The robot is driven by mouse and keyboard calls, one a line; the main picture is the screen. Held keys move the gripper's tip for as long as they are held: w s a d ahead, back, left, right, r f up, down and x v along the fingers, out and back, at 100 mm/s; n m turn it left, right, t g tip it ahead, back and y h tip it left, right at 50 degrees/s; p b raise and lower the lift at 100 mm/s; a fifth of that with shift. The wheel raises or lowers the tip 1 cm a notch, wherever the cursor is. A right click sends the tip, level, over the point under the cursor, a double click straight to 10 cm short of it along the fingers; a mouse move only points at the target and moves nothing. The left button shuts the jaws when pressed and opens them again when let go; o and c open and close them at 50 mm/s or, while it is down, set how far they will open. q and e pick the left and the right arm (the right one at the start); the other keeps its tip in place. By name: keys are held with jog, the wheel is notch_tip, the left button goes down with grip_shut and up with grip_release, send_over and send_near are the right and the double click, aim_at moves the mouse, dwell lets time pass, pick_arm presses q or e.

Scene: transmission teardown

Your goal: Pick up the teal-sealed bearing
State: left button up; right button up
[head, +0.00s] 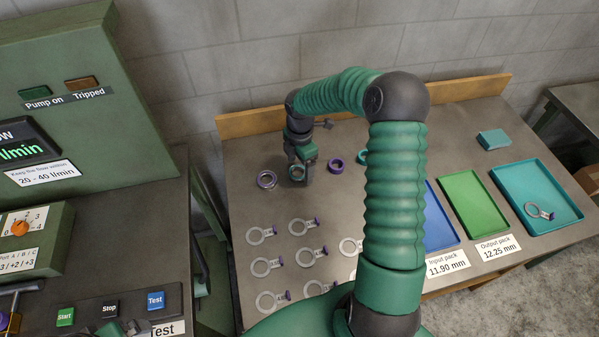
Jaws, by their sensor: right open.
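My right gripper (301,174) points down at the back left of the table, its jaws open around or just above a small ring-shaped bearing (296,173). The fingers partly cover this bearing, and I cannot clearly tell its seal colour. A ring with a teal look (362,157) lies further right, partly hidden behind my right arm. A purple ring (336,165) lies between them. A silver ring with a purplish seal (267,180) lies left of the gripper.
Several tagged silver rings (302,227) lie in rows on the table's front part. Blue (438,222), green (473,206) and teal (528,183) trays stand at right; the teal one holds a tagged ring. A teal block (493,139) lies behind. A wooden ledge (250,122) runs along the back.

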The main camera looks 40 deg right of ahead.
jog(key=shift+f, duration=0.5)
jog(key=shift+a, duration=0.35)
jog(key=shift+w+a+r, duration=0.1)
jog(key=shift+w+a, duration=0.05)
jog(key=shift+a, duration=0.25)
jog(key=c, duration=0.3)
jog(key=shift+d, duration=0.1)
jog(key=c, duration=0.5)
jog(key=shift+d, duration=0.35)
jog(key=c, duration=0.8)
grip_shut()
jog(key=shift+a, duration=0.15)
